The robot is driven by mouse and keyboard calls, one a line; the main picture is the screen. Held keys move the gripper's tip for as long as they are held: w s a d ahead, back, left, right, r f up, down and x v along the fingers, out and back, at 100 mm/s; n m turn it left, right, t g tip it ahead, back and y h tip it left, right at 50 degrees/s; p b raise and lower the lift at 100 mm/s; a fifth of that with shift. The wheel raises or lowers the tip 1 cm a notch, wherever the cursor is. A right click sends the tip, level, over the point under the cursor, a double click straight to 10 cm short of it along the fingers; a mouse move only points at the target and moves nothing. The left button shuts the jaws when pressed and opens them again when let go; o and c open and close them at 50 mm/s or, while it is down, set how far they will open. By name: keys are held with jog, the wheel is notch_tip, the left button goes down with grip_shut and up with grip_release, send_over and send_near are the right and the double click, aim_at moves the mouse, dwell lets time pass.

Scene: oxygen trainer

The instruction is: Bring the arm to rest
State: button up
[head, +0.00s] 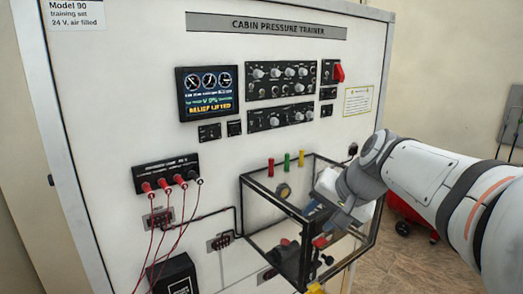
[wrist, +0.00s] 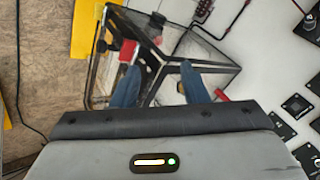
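My arm (head: 425,180) reaches in from the right of the head view. My gripper (head: 316,212) overlaps the clear black-edged box on the panel's lower front. In the wrist view my gripper (wrist: 159,77) shows two blue fingers spread apart with nothing held between them. A black edge of the clear box (wrist: 172,62) shows beyond the fingers. A red part (wrist: 129,52) shows by the left finger. The head view does not show whether the fingers touch the box, and the gripper hides part of its inside.
The white panel (head: 120,100) of the cabin pressure trainer fills the left. Its screen (head: 207,92) reads "RELIEF LIFTED". Cables (head: 175,230) hang at lower left. A red object (head: 405,215) lies on the floor behind my arm.

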jog(key=s+d+f+n+g+h+b, duration=0.1)
jog(key=s+f+n+h+b, duration=0.1)
jog(key=s+f+b, duration=0.3)
jog(key=s+d+f+n+g+h+b, duration=0.1)
jog(key=s+f+b, duration=0.4)
jog(key=s+f, duration=0.6)
notch_tip(320, 180, down, 7)
jog(key=shift+d+f+n+h, duration=0.1)
jog(key=shift+d+n+h, duration=0.4)
jog(key=shift+n, duration=0.5)
